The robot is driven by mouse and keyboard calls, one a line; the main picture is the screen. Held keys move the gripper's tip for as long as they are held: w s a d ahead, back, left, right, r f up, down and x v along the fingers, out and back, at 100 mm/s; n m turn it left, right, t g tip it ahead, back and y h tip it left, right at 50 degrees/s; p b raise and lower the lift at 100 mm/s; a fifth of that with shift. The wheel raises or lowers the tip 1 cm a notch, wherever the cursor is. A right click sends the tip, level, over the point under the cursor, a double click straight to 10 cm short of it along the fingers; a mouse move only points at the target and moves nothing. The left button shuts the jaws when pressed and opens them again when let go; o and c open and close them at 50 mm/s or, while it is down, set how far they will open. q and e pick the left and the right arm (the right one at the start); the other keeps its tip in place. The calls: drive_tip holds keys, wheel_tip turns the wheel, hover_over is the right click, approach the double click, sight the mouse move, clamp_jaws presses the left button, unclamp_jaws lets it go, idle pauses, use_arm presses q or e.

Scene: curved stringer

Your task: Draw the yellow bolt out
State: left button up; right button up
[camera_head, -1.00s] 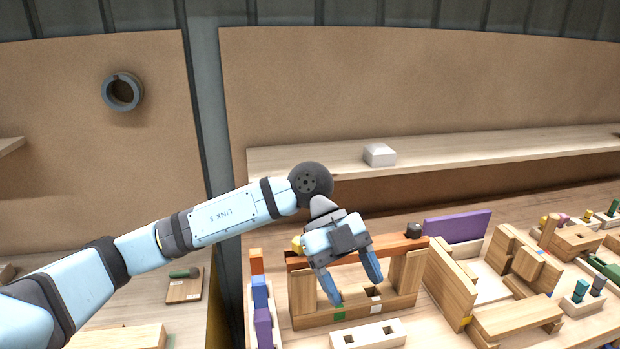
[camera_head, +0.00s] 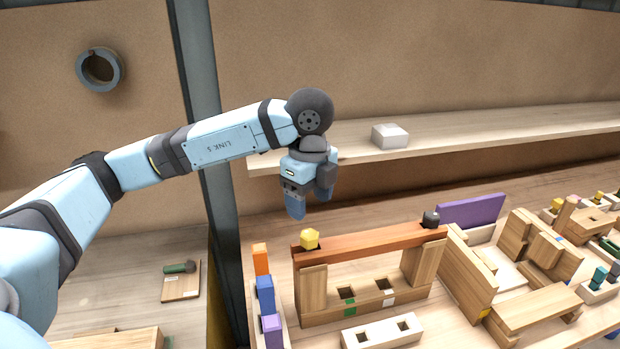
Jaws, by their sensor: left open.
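The yellow bolt (camera_head: 310,238) has a faceted head that stands on the left end of an orange-brown beam (camera_head: 370,243); its shank is hidden. A dark bolt (camera_head: 431,219) stands at the beam's right end. The beam lies across two wooden posts on a base with square holes. My left gripper (camera_head: 309,208) is open and empty, fingers pointing down, above and slightly behind the yellow bolt in the picture, apart from it. My right gripper is not in view.
A white block with two holes (camera_head: 382,332) lies in front of the frame. Orange, blue and purple blocks (camera_head: 265,293) stand in a rack at its left. A purple panel (camera_head: 471,211) and wooden assemblies are at the right. A shelf with a white box (camera_head: 390,136) runs behind.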

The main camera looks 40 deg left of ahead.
sight(309, 233)
use_arm(q)
wheel_tip(309, 233, down, 9)
drive_tip(key=shift+p, duration=0.35)
drive_tip(key=shift+c, duration=0.2)
drive_tip(key=c, duration=1.1)
drive_tip(key=shift+o, duration=0.2)
drive_tip(key=shift+n, duration=1.8)
drive_tip(key=shift+r+n, duration=0.1)
drive_tip(key=shift+n, duration=1.3)
